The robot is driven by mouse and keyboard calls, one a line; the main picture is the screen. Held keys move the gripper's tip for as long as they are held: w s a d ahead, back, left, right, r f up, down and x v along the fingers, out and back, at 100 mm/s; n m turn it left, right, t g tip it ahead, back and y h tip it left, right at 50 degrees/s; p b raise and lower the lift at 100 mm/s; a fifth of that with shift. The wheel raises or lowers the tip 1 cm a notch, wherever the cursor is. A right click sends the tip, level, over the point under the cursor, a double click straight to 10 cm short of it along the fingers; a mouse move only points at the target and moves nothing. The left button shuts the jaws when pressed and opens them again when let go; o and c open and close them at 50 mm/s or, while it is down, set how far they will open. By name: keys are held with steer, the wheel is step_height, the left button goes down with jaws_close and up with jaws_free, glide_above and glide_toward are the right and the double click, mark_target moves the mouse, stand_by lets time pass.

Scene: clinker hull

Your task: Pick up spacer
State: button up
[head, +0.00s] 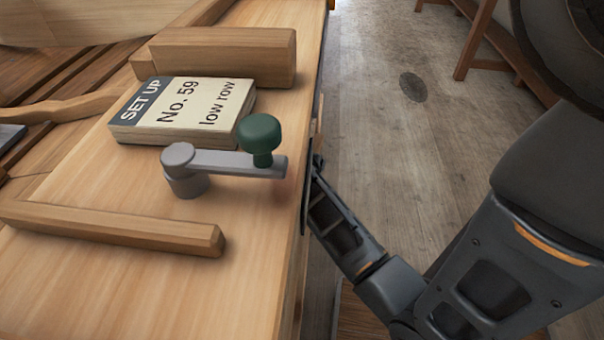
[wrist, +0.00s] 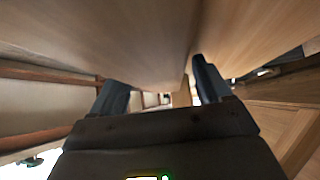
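No part in view is labelled as the spacer, so I cannot tell which it is. A thick wooden block (head: 222,56) lies at the far end of the bench top, behind the sign block. A long wooden bar (head: 120,229) lies nearer, at the left. My gripper (head: 314,175) is beside the bench's right edge, partly hidden by it. In the wrist view my gripper (wrist: 160,88) has its two dark fingers wide apart, with nothing held between them. A pale wooden surface fills the upper part of that view.
A grey crank (head: 225,163) with a green knob (head: 259,137) stands on the bench top, its arm reaching the right edge near my gripper. A sign block reading "SET UP No. 59 low row" (head: 185,108) lies behind it. The floor (head: 385,130) at right is open.

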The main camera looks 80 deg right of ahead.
steer(key=c, duration=1.3)
steer(key=shift+o, duration=0.2)
steer(key=shift+r, duration=0.15)
step_height(320, 180, up, 2)
steer(key=shift+r+p, duration=0.1)
steer(key=shift+p, duration=1.1)
steer(key=shift+a+r+p, duration=0.2)
steer(key=shift+r+p, duration=0.65)
steer(key=w+a+p, duration=0.1)
steer(key=a, duration=1.3)
steer(key=w+a+p, duration=0.1)
steer(key=w+a, duration=0.1)
steer(key=a, duration=1.2)
steer(key=w+a+p, duration=0.1)
steer(key=a, duration=1.3)
steer(key=shift+w+f, duration=0.1)
steer(key=shift+w, duration=0.25)
steer(key=shift+a+f+p, duration=0.2)
steer(key=shift+a+p, duration=0.5)
steer(key=shift+a, duration=0.55)
